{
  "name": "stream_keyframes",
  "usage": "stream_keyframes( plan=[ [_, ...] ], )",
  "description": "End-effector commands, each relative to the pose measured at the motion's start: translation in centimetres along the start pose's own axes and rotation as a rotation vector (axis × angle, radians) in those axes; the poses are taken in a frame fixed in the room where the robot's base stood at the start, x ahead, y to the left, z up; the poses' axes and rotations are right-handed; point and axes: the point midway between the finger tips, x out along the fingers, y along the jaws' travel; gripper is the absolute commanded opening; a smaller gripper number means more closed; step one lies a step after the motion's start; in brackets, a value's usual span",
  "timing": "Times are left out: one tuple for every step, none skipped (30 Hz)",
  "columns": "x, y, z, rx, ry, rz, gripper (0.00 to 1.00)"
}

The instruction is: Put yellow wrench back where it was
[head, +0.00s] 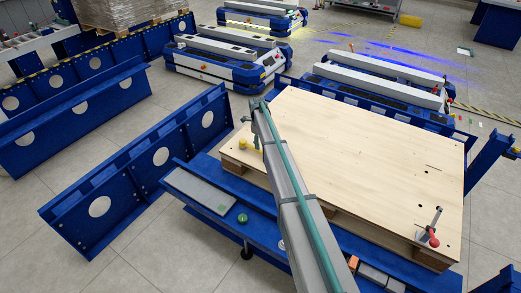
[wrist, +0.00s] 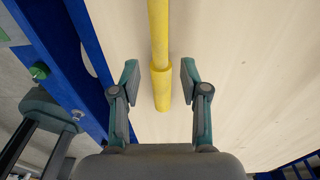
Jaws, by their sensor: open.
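The yellow wrench shows in the wrist view (wrist: 160,35) as a long yellow bar with a thicker end (wrist: 162,95), over the pale wooden board. My gripper (wrist: 160,76) is open, with one finger on each side of the yellow bar and a visible gap on both sides. In the head view, small yellow parts (head: 243,148) show at the left edge of the wooden board (head: 360,150), beside the end of my arm. Most of my gripper is hidden there, and I cannot tell the wrench's full shape.
A blue frame with a green button (head: 242,218) runs along the board's near side. A red-handled clamp (head: 432,237) stands at the board's right corner. Blue lift carts (head: 225,60) stand behind. Most of the board is bare.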

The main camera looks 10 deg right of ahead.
Motion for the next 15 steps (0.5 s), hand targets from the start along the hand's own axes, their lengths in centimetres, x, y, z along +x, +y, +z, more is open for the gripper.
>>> stream_keyframes(
  plan=[
    [-1.1, 0.0, 0.0, 0.0, -0.001, -0.001, 0.45],
    [-1.7, 0.0, 0.0, 0.0, -0.001, -0.001, 0.45],
    [-2.4, 0.0, 0.0, 0.0, -0.001, -0.001, 0.45],
    [-3.0, 0.0, 0.0, 0.0, -0.002, -0.002, 0.45],
    [-3.6, 0.0, 0.0, 0.0, -0.001, -0.001, 0.45],
    [-4.2, 0.0, 0.0, 0.0, -0.001, -0.001, 0.45],
    [-4.7, 0.0, 0.0, 0.0, -0.001, -0.001, 0.45],
    [-5.1, 0.0, 0.0, 0.0, -0.001, -0.001, 0.45],
    [-5.6, 0.0, 0.0, 0.0, -0.001, -0.001, 0.45],
    [-6.0, 0.0, 0.0, 0.0, -0.001, 0.0, 0.45],
    [-6.3, 0.0, 0.0, 0.0, 0.0, 0.0, 0.45],
    [-6.6, 0.0, 0.0, 0.0, 0.0, 0.0, 0.45],
    [-6.8, 0.0, 0.0, 0.0, 0.0, 0.0, 0.45],
    [-6.9, 0.0, 0.0, 0.0, 0.0, 0.0, 0.45],
    [-7.1, 0.0, 0.0, 0.0, 0.0, 0.0, 0.45]
  ],
)
